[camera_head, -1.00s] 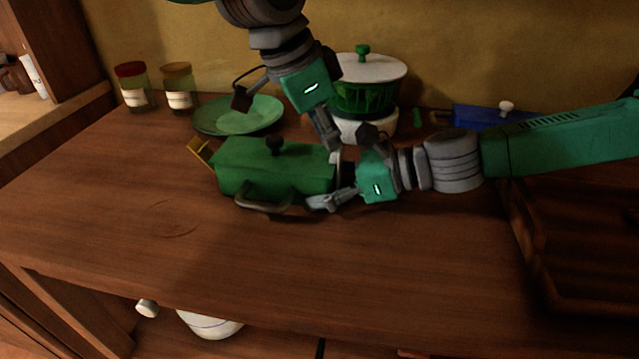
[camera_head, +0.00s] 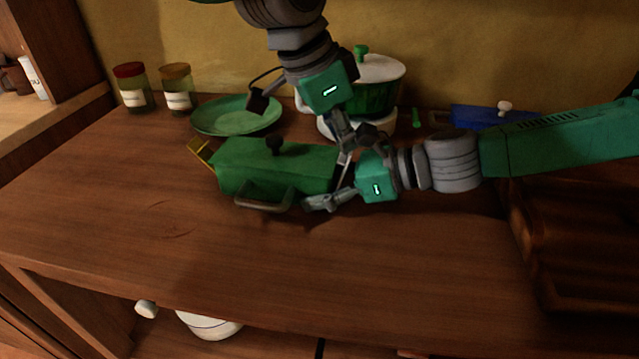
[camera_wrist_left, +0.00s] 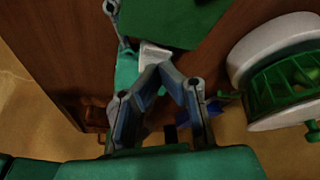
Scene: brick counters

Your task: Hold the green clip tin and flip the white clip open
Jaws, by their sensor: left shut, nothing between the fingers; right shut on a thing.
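The green clip tin (camera_head: 275,172) sits on the wooden counter, with a dark knob on its lid, a grey handle on its front and a yellow clip (camera_head: 200,152) standing out at its left end. The white clip (camera_head: 345,168) is at its right end, leaning outward; it also shows in the left wrist view (camera_wrist_left: 154,54). My left gripper (camera_head: 345,150) is shut and empty, its tips at the white clip. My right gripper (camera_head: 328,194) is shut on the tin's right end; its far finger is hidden.
A green plate (camera_head: 235,115) and two jars (camera_head: 177,90) stand behind the tin. A green pot with a white lid (camera_head: 375,90) is close behind my left gripper. A blue box (camera_head: 490,117) lies at back right.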

